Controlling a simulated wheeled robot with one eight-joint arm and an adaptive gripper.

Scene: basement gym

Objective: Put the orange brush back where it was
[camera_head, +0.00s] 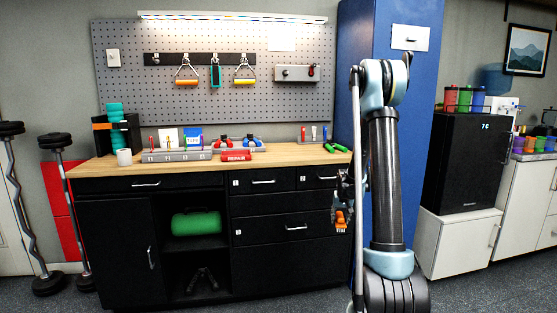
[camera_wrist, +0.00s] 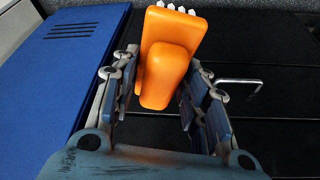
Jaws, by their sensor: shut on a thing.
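The orange brush (camera_wrist: 166,68) is held between the finger pads of my gripper (camera_wrist: 160,85) in the wrist view. Its orange body points up and away, with a row of white bristle tufts at the far end. In the head view the brush (camera_head: 342,219) hangs with my gripper (camera_head: 342,205) in front of the right end of the black cabinet, below the worktop's level. My arm stands in front of the blue pillar. The gripper's fingers are small and dark in the head view.
The wooden worktop (camera_head: 200,165) carries a low organizer, a red labelled box (camera_head: 236,155), a white cup (camera_head: 124,157) and green-handled tools (camera_head: 336,148). A pegboard (camera_head: 215,108) hangs behind. The blue pillar (camera_head: 375,25) stands at right. Drawers (camera_head: 285,220) are shut.

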